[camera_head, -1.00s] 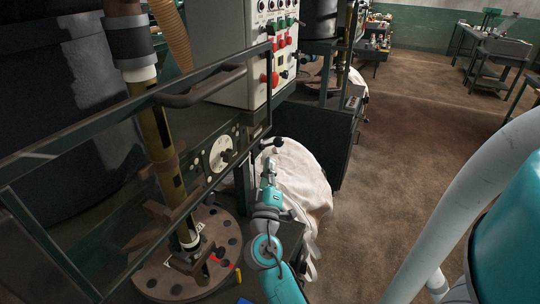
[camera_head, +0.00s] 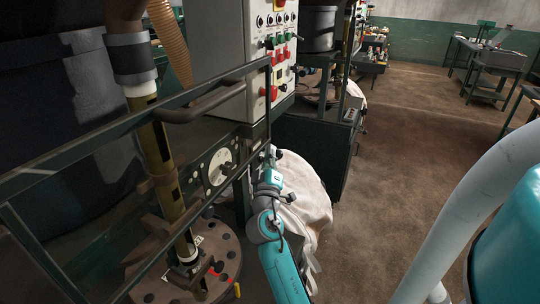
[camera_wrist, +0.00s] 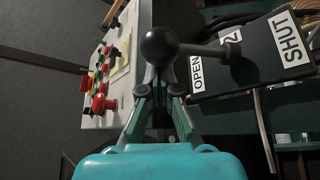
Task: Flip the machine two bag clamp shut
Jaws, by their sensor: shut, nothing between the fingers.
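In the wrist view, the machine two bag clamp shows as a dark box (camera_wrist: 262,62) labelled OPEN, 2 and SHUT. Its lever ends in a black ball knob (camera_wrist: 159,46) and extends left from the pivot, on the OPEN label's side. My gripper (camera_wrist: 159,76) is shut and empty, its fingertips just below the knob in the picture. I cannot tell whether they touch it. In the head view, my gripper (camera_head: 268,157) is beside the machine frame, above the white bulk bag (camera_head: 303,190). The knob cannot be made out there.
A control panel (camera_head: 275,60) with coloured buttons stands above and behind the gripper. A green frame rail (camera_head: 130,122) and a round dial (camera_head: 220,168) are to the left. A dark cabinet (camera_head: 312,148) stands behind the bag. Brown floor (camera_head: 410,150) to the right is clear.

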